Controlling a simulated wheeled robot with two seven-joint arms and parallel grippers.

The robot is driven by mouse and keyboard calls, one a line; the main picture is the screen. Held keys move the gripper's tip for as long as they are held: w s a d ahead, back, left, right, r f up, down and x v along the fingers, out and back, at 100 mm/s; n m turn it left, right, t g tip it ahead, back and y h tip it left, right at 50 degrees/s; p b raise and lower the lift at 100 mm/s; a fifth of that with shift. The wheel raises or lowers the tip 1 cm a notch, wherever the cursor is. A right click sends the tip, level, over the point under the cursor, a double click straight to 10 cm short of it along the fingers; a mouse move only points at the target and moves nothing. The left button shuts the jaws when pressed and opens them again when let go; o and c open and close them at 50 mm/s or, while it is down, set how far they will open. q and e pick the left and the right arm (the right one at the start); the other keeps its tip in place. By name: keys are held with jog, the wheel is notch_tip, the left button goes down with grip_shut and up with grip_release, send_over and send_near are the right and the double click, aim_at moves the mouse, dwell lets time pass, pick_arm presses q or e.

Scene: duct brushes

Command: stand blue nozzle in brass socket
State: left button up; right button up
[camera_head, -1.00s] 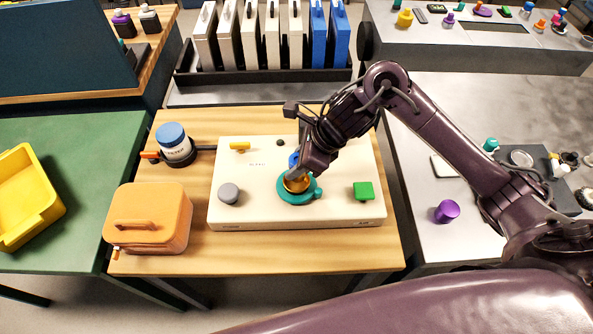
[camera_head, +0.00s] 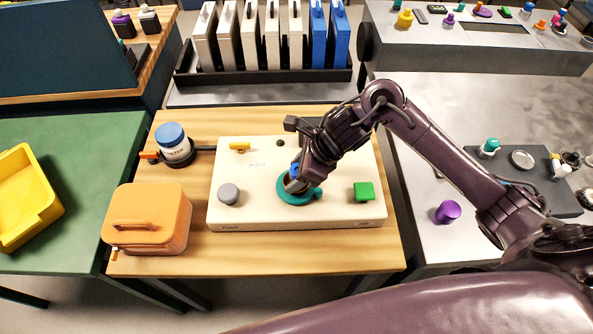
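My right gripper (camera_head: 292,184) points down over the teal round base (camera_head: 296,198) on the cream panel (camera_head: 240,170). A small patch of the blue nozzle (camera_head: 294,169) shows at its fingers, which appear closed on it. The rest of the nozzle is hidden by the gripper. The brass socket is hidden behind the gripper at the middle of the teal base. I cannot tell whether the nozzle touches it. My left gripper is out of view.
The panel also bears a grey knob (camera_head: 229,194), a green block (camera_head: 364,191) and a yellow handle (camera_head: 239,146). An orange case (camera_head: 150,220) and a blue-lidded jar (camera_head: 172,143) stand left of it. A purple cylinder (camera_head: 447,212) stands on the right-hand table.

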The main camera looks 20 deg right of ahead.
jog(key=shift+r+p, duration=0.35)
jog(key=shift+r, duration=0.1)
jog(key=v, duration=1.1)
jog(key=shift+d+r+b, duration=0.2)
jog(key=shift+d+b, duration=0.05)
jog(key=shift+b, duration=0.2)
jog(key=shift+s, duration=0.1)
